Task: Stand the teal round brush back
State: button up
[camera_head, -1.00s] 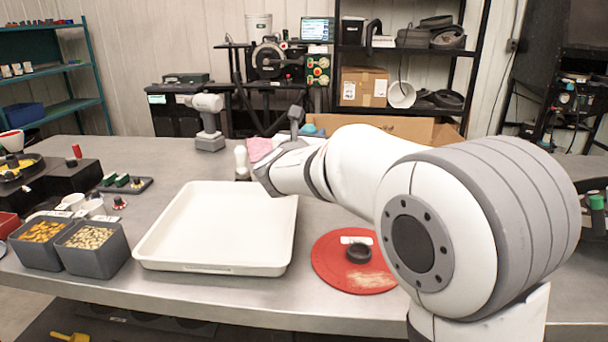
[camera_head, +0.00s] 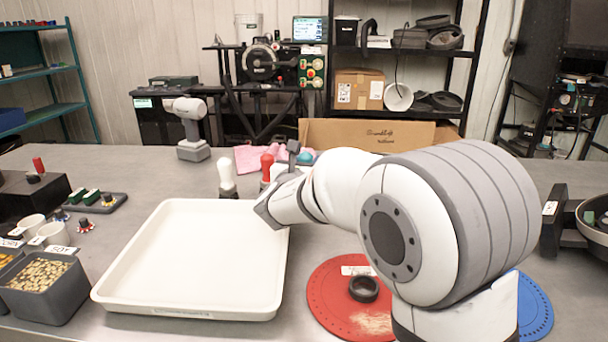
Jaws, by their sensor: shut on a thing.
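My arm (camera_head: 340,180) reaches from the right toward the back of the tray, and its far end hides my gripper, so I cannot see the jaws or anything in them. A small teal thing (camera_head: 305,157) shows just behind the arm's far end, by a pink cloth. Only part of it shows, and I cannot tell whether it is the teal round brush. A white-topped upright piece (camera_head: 227,175) and a red-topped upright piece (camera_head: 267,166) stand behind the tray's back edge, left of the arm's end.
A large white tray (camera_head: 110,285) lies empty at front centre. A red round mat (camera_head: 325,308) with a black ring (camera_head: 363,289) lies right of it. A blue mat (camera_head: 537,310) is partly behind my arm. A pink cloth (camera_head: 345,154) and a cordless tool (camera_head: 190,128) are behind.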

jog(key=shift+f, duration=1.05)
jog(key=shift+f, duration=0.15)
jog(key=o, duration=0.9)
jog(key=shift+r, duration=0.25)
jog(key=v, duration=1.2)
jog(key=shift+f, duration=0.1)
jog(key=shift+p, duration=0.3)
